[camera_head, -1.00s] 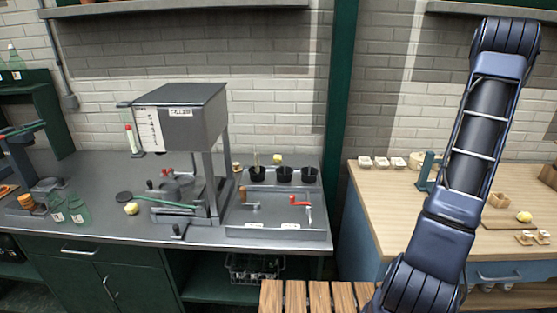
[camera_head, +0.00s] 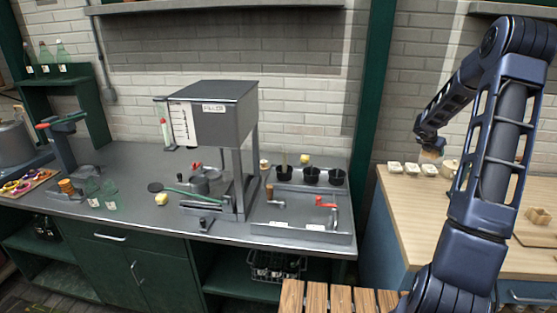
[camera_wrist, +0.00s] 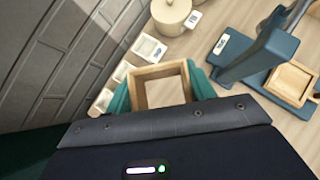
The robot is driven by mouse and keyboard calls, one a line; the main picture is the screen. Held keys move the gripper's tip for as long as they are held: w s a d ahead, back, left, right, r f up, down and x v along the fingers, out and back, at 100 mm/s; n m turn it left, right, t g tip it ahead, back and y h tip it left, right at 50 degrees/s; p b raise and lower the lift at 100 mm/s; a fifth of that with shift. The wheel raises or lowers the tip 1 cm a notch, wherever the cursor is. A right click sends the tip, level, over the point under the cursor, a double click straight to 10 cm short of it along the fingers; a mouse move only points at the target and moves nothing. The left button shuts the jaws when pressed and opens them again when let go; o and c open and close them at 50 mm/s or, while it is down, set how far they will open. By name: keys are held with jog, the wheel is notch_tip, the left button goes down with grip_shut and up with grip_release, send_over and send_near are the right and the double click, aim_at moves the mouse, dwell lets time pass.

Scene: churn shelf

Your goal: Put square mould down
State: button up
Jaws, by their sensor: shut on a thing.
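The square mould (camera_wrist: 163,73) is a light wooden open frame, seen close up in the wrist view. My gripper (camera_wrist: 160,92) is shut on it, with a green finger on its left side and another on its right side. In the head view the mould (camera_head: 431,155) shows small at the end of my arm, above the back left of the wooden counter. The wrist view looks down through it to the wooden top. I cannot tell exactly how high it is held.
White labelled dishes (camera_head: 412,168) line the counter's back edge by the wall. A lidded round pot (camera_wrist: 171,12) and a teal press (camera_wrist: 262,55) with a wooden square piece (camera_wrist: 290,82) stand nearby. The wooden counter (camera_head: 420,215) has bare room in front.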

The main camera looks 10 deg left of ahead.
jog(key=s+a+f+n+t+y, duration=0.1)
jog(key=a+f+n+y, duration=0.2)
jog(key=a, duration=0.9)
jog(key=a+f+n+t+y, duration=0.2)
jog(key=a+f+n, duration=0.2)
jog(key=a, duration=0.9)
jog(key=w+a+r+n+g+y, duration=0.1)
jog(key=w+a+r+n+y, duration=0.1)
jog(key=w+a+n+y, duration=0.3)
jog(key=w+a+r+n+y, duration=0.1)
jog(key=a+r+n, duration=0.15)
jog(key=a, duration=0.45)
jog(key=s+a+r+n+g+y, duration=0.1)
jog(key=a+r+n+g+y, duration=0.35)
jog(key=a+r+n, duration=0.45)
jog(key=shift+m+h, duration=0.25)
jog(key=shift+m, duration=0.1)
jog(key=f, duration=2)
jog(key=shift+a+f, duration=0.3)
jog(key=shift+a, duration=0.05)
jog(key=o, duration=1)
jog(key=shift+f, duration=0.1)
